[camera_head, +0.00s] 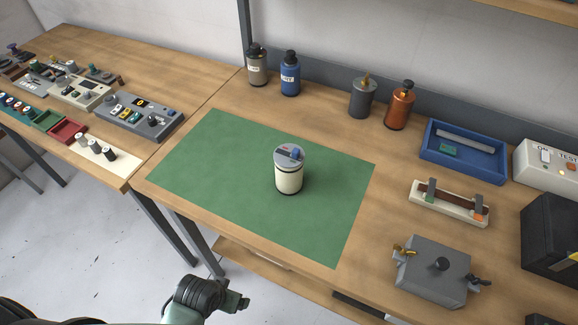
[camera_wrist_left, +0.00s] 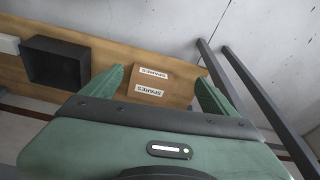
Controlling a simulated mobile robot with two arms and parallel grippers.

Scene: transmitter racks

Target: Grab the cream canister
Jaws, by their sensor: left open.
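The cream canister (camera_head: 289,177) stands upright on the green mat (camera_head: 215,165) on the wooden bench. It has a grey lid with a blue knob and dark bands. My left gripper (camera_head: 240,300) is low at the front, in front of the bench edge and well apart from the canister. In the left wrist view its two green fingers (camera_wrist_left: 160,88) are spread open with nothing held between them. The canister is not in the left wrist view. My right gripper is not in view.
Bottles (camera_head: 290,74), a grey canister (camera_head: 363,98) and a copper canister (camera_head: 400,106) stand at the back. A blue tray (camera_head: 463,171) and grey box (camera_head: 434,272) are at right. The left wrist view shows a SPARES box (camera_wrist_left: 158,85) on a lower shelf. The mat around the canister is clear.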

